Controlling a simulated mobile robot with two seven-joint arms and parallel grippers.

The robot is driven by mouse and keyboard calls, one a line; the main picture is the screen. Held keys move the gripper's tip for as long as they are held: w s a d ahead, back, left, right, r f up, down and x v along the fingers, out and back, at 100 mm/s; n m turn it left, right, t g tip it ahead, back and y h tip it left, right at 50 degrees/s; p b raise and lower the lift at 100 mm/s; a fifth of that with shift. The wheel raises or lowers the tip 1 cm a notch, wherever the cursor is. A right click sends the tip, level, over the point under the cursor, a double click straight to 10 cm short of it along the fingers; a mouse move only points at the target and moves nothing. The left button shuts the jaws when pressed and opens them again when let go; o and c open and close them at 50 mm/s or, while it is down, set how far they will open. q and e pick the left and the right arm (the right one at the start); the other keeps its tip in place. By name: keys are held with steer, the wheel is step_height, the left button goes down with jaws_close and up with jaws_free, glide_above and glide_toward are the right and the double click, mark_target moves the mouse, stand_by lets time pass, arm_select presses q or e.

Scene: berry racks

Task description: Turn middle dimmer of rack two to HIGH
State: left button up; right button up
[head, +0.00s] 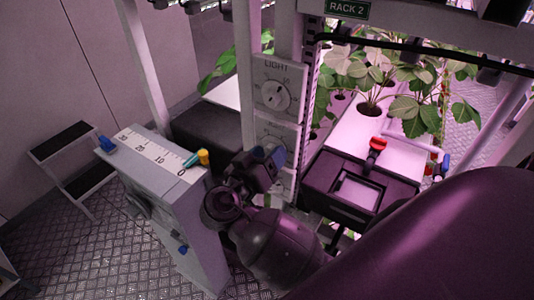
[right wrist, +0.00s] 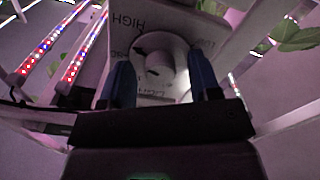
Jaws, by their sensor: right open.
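The RACK 2 sign (head: 347,8) hangs at the top of the rack frame. An upper LIGHT dimmer (head: 275,95) with a round pale knob sits on the white post. A second dimmer plate (head: 272,134) sits below it, partly hidden by my right gripper (head: 268,160). In the right wrist view a round dimmer knob (right wrist: 158,62) with HIGH lettering on its plate, seen upside down, lies between the blue fingers of my right gripper (right wrist: 160,82). The fingers are open, one on each side of the knob; contact cannot be told. My left gripper is not in view.
A grey cabinet (head: 150,180) with a marked scale on top stands left of my right arm. A black step stool (head: 65,152) is farther left. A black box with a red valve (head: 378,143) and leafy plants (head: 400,85) are on the right.

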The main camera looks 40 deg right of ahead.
steer(key=c, duration=0.9)
steer(key=m+b, duration=0.5)
steer(key=b, duration=0.5)
steer(key=shift+m, duration=0.4)
steer(key=o, duration=0.9)
